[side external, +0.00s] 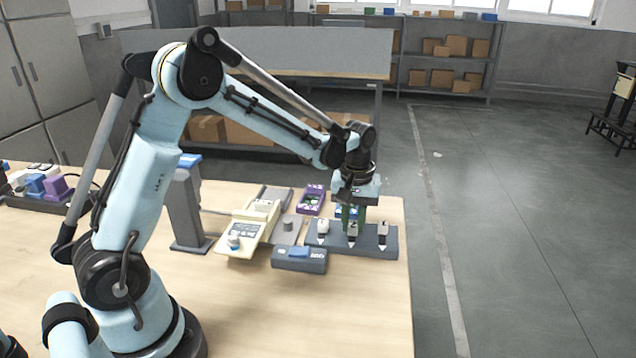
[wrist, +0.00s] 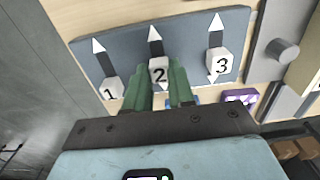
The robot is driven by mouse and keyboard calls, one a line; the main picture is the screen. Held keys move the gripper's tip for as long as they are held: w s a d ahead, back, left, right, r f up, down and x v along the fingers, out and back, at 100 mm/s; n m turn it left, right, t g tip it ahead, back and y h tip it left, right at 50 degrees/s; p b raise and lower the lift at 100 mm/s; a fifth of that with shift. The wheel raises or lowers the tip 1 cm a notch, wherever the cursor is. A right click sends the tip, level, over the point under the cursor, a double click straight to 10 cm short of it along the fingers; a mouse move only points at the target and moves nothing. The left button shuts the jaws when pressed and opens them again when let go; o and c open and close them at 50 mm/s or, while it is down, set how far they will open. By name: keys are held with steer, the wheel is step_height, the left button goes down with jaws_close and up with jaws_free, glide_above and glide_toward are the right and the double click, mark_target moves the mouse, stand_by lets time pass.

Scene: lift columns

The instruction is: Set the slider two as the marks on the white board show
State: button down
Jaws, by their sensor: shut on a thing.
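The grey slider panel (wrist: 185,38) carries three white numbered knobs in slots with white arrows at the ends. It also shows at the table's right side in the side view (side external: 388,246). The slider two knob (wrist: 159,71) sits in the lower half of its slot, with the upper arrow in clear view. My gripper (wrist: 164,84) has its green fingers shut on this knob; it also shows from the side (side external: 351,217). The slider one knob (wrist: 111,88) is low in its slot. The slider three knob (wrist: 220,63) is near its lower arrow. I cannot make out a marked white board.
A blue-grey box with a blue top (side external: 299,258) stands in front of the panel. A cream device (side external: 243,236), a grey knob unit (side external: 288,228) and a purple device (side external: 312,200) stand to the left. The table's right edge is close to the panel.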

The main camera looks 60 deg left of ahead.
mark_target(352, 240)
steer(key=shift+s+d, duration=0.75)
steer(key=c, duration=1)
jaws_free()
steer(key=shift+o, duration=0.2)
step_height(352, 240, up, 12)
steer(key=s+d+f+m+t, duration=0.1)
steer(key=s+d+m+t, duration=0.2)
steer(key=s+m+t, duration=0.4)
steer(key=s+m, duration=0.2)
steer(key=s, duration=0.4)
steer(key=shift+s+d+f, duration=0.15)
steer(key=shift+s+f, duration=0.05)
